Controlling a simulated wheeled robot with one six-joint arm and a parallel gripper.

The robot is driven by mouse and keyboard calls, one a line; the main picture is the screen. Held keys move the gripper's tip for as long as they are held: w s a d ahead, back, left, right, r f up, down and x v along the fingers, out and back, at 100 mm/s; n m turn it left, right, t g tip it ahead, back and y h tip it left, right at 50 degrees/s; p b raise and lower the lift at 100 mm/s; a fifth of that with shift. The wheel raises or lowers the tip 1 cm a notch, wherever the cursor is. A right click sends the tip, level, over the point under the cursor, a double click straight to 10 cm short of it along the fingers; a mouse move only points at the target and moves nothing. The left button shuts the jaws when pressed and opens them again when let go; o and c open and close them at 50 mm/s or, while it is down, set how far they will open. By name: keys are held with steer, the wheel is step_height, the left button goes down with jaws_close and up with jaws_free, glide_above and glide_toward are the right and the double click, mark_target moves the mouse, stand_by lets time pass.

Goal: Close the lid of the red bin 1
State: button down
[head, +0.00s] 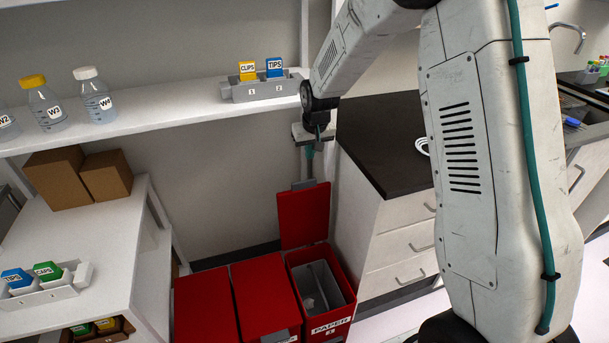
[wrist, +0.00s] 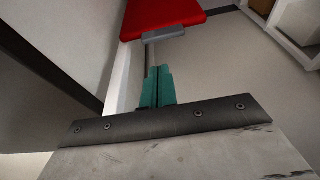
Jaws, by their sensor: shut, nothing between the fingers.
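The rightmost red bin (head: 341,276) stands open, with a PAPER label on its front; the small number under the word is hard to read. Its red lid (head: 304,216) stands raised at the back, with a grey handle (head: 303,184) on its upper edge. The lid (wrist: 160,14) and handle (wrist: 163,34) also show in the wrist view, beyond the fingertips. My gripper (head: 310,165) is shut and empty, pointing down just above the handle. Its teal fingers (wrist: 158,75) are together in the wrist view. Whether they touch the handle I cannot tell.
Two more red bins with closed lids (head: 265,290) (head: 205,305) stand to the left. A drawer cabinet (head: 395,225) with a dark top stands close on the right. A shelf (head: 180,115) with bottles and a box holder (head: 262,88) is at left, above a white table (head: 110,235).

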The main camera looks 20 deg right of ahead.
steer(key=w+x, duration=0.1)
steer(key=x, duration=1.2)
